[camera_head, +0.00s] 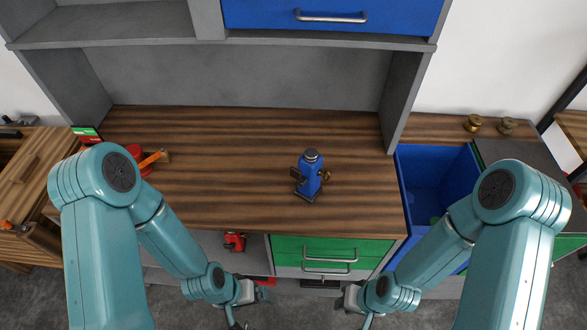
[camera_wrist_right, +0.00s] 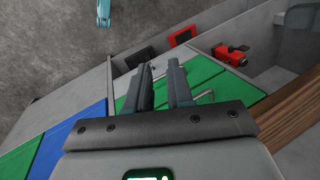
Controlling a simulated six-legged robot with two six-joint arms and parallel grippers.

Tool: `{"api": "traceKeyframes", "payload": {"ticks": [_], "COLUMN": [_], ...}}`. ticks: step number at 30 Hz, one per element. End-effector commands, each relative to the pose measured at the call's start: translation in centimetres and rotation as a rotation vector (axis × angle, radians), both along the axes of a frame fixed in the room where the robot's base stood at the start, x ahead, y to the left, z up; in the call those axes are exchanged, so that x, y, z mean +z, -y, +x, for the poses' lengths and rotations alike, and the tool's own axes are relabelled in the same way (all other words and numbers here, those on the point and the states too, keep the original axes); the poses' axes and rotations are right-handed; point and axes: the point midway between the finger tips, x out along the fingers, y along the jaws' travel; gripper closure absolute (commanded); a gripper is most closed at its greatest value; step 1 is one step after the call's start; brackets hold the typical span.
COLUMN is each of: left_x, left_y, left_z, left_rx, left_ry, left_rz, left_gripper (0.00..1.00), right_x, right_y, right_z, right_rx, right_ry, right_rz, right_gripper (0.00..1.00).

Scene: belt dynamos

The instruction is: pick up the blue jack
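The blue jack (camera_head: 308,177) stands upright on the striped wooden worktop (camera_head: 215,190), right of the middle in the head view. It has a dark cap, a dark base and a brass-coloured knob on its right side. My left gripper (camera_head: 238,318) hangs low in front of the worktop at the bottom edge of the head view; its fingers are partly cut off. My right gripper (camera_head: 352,314) is also low, in front of the green drawers. In the right wrist view, its two fingers (camera_wrist_right: 161,86) are apart with nothing between them. The jack is not in that view.
Green drawers (camera_head: 315,249) with metal handles lie below the worktop. A red device (camera_head: 235,242) sits on the lower shelf. A blue bin (camera_head: 425,185) is at the right. A red object with an orange handle (camera_head: 153,160) lies at the left. The worktop around the jack is clear.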

Motion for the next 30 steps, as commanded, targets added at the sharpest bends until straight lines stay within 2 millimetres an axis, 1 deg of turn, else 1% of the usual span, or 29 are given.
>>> {"api": "traceKeyframes", "payload": {"ticks": [1, 2, 3, 4, 5, 6, 7, 8, 9, 11, 12, 14, 15, 17, 18, 19, 20, 21, 22, 24, 27, 30], "left_x": [0.0, 0.0, 0.0, 0.0, 0.0, 0.0, 0.0, 0.0, 0.0, -0.5, -1.4, -2.9, -4.1, -6.0, -7.4, -8.5, -9.7, -11.1, -11.9, -13.2, -14.1, -14.1], "left_y": [0.0, 0.0, 0.0, 0.0, 0.0, 0.0, 0.0, 0.0, 0.0, 0.0, 0.0, 0.0, 0.0, 0.0, 0.0, 0.0, 0.0, 0.0, 0.0, 0.0, 0.0, 0.0], "left_z": [0.0, 0.0, 0.0, 0.0, 0.0, 0.0, 0.0, 0.0, 0.0, 0.0, 0.0, 0.0, 0.0, 0.0, 0.0, 0.0, 0.0, 0.0, 0.0, 0.0, 0.1, 0.1], "left_rx": [0.000, 0.000, 0.000, 0.000, 0.000, 0.000, 0.000, 0.000, 0.000, 0.000, 0.000, 0.000, 0.000, 0.000, 0.000, 0.000, 0.000, 0.000, 0.000, 0.000, 0.000, 0.000], "left_ry": [0.000, 0.001, 0.001, 0.001, 0.001, 0.001, 0.001, 0.001, 0.001, 0.001, 0.001, 0.001, 0.000, 0.000, 0.000, 0.000, 0.001, 0.000, 0.000, 0.000, 0.000, 0.001], "left_rz": [0.000, 0.000, 0.000, 0.000, 0.000, 0.000, 0.000, 0.000, 0.000, 0.000, 0.000, 0.000, 0.000, 0.000, 0.000, 0.000, 0.000, 0.000, 0.000, 0.000, 0.000, 0.000], "left_gripper": [0.06, 0.06, 0.06, 0.06, 0.06, 0.06, 0.06, 0.06, 0.06, 0.06, 0.06, 0.06, 0.06, 0.06, 0.06, 0.06, 0.06, 0.06, 0.06, 0.06, 0.06, 0.06], "right_x": [0.0, 0.0, 0.0, 0.0, 0.0, 0.0, 0.0, 0.0, 0.2, 0.6, 0.7, 1.2, 2.0, 3.6, 5.0, 6.3, 7.6, 9.4, 10.4, 11.5, 11.8, 11.6], "right_y": [0.0, 0.0, 0.0, 0.0, -0.1, -0.1, 0.0, 0.0, -0.1, -0.5, -1.1, -2.2, -2.8, -3.5, -3.5, -3.2, -2.6, -1.5, -0.6, 1.0, 2.0, 1.9], "right_z": [0.0, 0.0, 0.0, -0.1, -0.6, -1.5, -2.2, -2.7, -3.0, -2.3, -1.0, 1.9, 4.6, 9.4, 12.9, 15.6, 18.2, 21.1, 22.6, 24.6, 24.9, 25.1], "right_rx": [0.000, -0.001, -0.008, -0.019, -0.035, -0.076, -0.127, -0.198, -0.318, -0.538, -0.696, -0.922, -1.060, -1.240, -1.332, -1.386, -1.428, -1.459, -1.469, -1.487, -1.485, -1.486], "right_ry": [0.000, 0.000, -0.003, -0.013, -0.043, -0.107, -0.171, -0.243, -0.350, -0.504, -0.598, -0.723, -0.795, -0.887, -0.932, -0.953, -0.964, -0.956, -0.935, -0.872, -0.835, -0.831], "right_rz": [0.000, 0.000, 0.000, 0.002, 0.005, 0.004, 0.001, -0.005, -0.011, 0.005, 0.038, 0.129, 0.217, 0.389, 0.525, 0.632, 0.744, 0.873, 0.942, 1.019, 1.039, 1.039], "right_gripper": [0.79, 0.69, 0.56, 0.46, 0.36, 0.23, 0.14, 0.11, 0.11, 0.11, 0.11, 0.11, 0.11, 0.11, 0.11, 0.11, 0.11, 0.11, 0.11, 0.11, 0.11, 0.11]}}
